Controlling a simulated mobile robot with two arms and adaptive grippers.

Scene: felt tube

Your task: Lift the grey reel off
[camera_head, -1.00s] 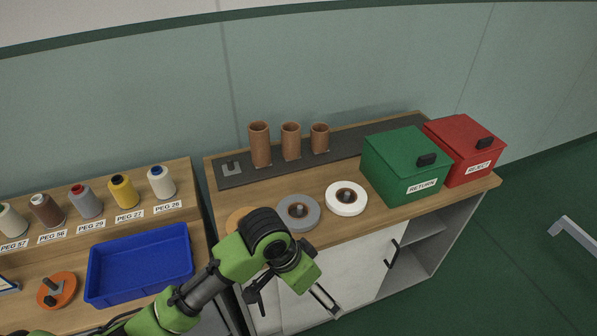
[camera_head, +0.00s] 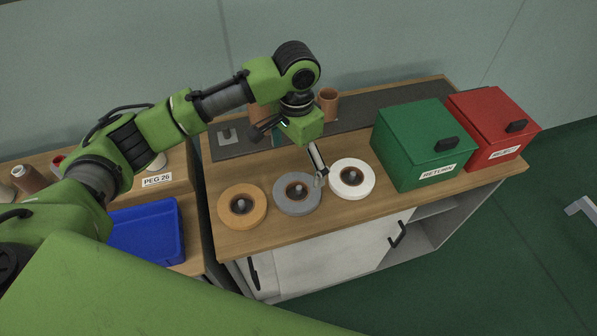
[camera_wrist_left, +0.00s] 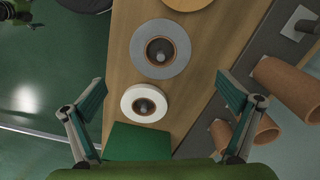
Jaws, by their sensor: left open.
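The grey reel (camera_head: 290,207) is a flat disc with a dark round centre and a pale knob. It lies on the wooden counter between an orange reel (camera_head: 230,216) and a white reel (camera_head: 362,190). It also shows in the left wrist view (camera_wrist_left: 142,66), at upper middle. My left gripper (camera_head: 319,181) is above the counter near the gap between the grey and white reels. In the left wrist view its two fingers (camera_wrist_left: 163,97) are spread wide with nothing between them, still above the reels. My right gripper is not seen.
A green RETURN box (camera_head: 402,165) and a red REJECT box (camera_head: 487,148) stand at the right. Brown tubes (camera_head: 328,100) stand on the dark strip (camera_head: 372,115) behind the reels. A blue tray (camera_head: 148,236) is at the left. The counter's front edge is clear.

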